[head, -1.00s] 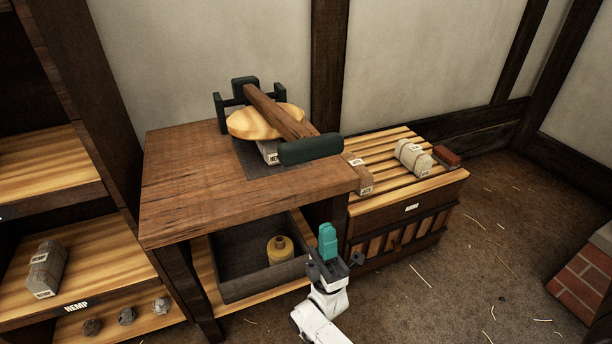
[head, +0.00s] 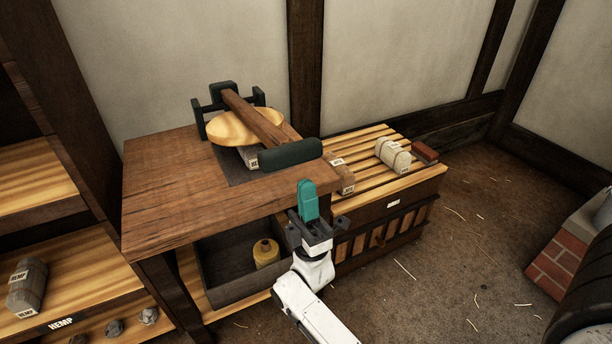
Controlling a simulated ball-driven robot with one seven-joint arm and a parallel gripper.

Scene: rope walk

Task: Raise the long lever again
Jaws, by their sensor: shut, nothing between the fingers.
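The long lever (head: 254,118) is a brown wooden beam on the table, hinged in a dark bracket (head: 222,97) at the back. It slopes down toward the front and ends in a thick dark green handle (head: 290,155). Beneath it a round pale wooden plate (head: 226,127) rests on a labelled wrapped bundle (head: 250,157), which is partly hidden. My gripper (head: 307,200), with teal fingers, is shut and empty. It points up in front of the table's front right edge, below the handle in the picture and apart from it.
The wooden table (head: 165,180) has a dark bin (head: 225,273) below with a yellow spool (head: 265,253). A slatted crate (head: 372,205) at right bears a wrapped bundle (head: 392,155) and a red-brown block (head: 425,152). Shelves (head: 75,275) stand left. Floor (head: 440,260) is open at right.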

